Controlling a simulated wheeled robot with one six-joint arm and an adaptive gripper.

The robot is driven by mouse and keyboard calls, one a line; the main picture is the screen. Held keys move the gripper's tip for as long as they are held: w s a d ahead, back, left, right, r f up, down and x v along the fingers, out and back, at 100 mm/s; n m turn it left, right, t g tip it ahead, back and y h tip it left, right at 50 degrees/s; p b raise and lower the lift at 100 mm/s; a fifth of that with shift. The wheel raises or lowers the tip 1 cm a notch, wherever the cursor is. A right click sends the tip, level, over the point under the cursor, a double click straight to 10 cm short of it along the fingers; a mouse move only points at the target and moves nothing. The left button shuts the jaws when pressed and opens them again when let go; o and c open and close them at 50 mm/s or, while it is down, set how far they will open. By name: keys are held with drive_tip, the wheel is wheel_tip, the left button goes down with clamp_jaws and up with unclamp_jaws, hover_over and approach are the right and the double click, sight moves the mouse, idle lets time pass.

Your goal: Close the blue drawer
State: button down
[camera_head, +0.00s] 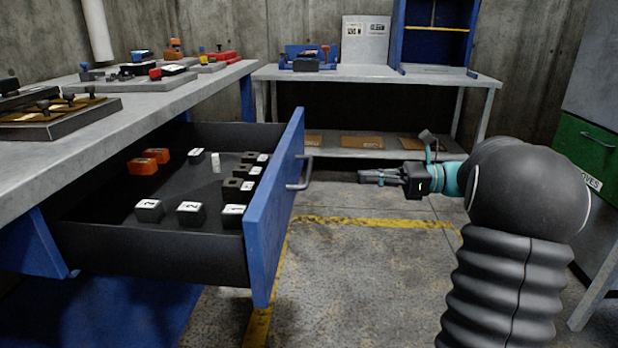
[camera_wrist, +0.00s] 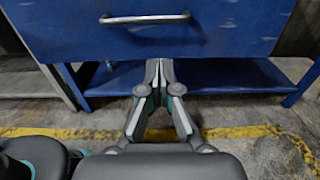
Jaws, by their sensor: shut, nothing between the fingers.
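The blue drawer (camera_head: 272,215) is pulled out from under the left workbench, with its blue front facing right. Its dark tray (camera_head: 150,255) holds several small black blocks with white labels, orange pieces and a small white cylinder. A metal handle (camera_head: 303,172) is on the drawer front. My gripper (camera_head: 366,176) is to the right of the handle, shut and empty, pointing left, with a gap between them. In the wrist view the blue drawer front (camera_wrist: 150,35) and its handle (camera_wrist: 145,18) are ahead, above the shut fingertips (camera_wrist: 158,66).
The left workbench (camera_head: 120,130) carries fixtures and parts. A back table (camera_head: 375,75) with a lower shelf stands beyond. A green drawer (camera_head: 585,150) is at the right. The floor with yellow lines (camera_head: 370,222) is clear between the drawer and my arm.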

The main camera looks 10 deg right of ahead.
sight(293, 173)
drive_tip(key=b+x, duration=0.2)
drive_tip(key=x, duration=1.1)
drive_tip(key=shift+w+a+r, duration=0.1)
drive_tip(key=shift+w+a, duration=0.05)
drive_tip(key=shift+a, duration=0.2)
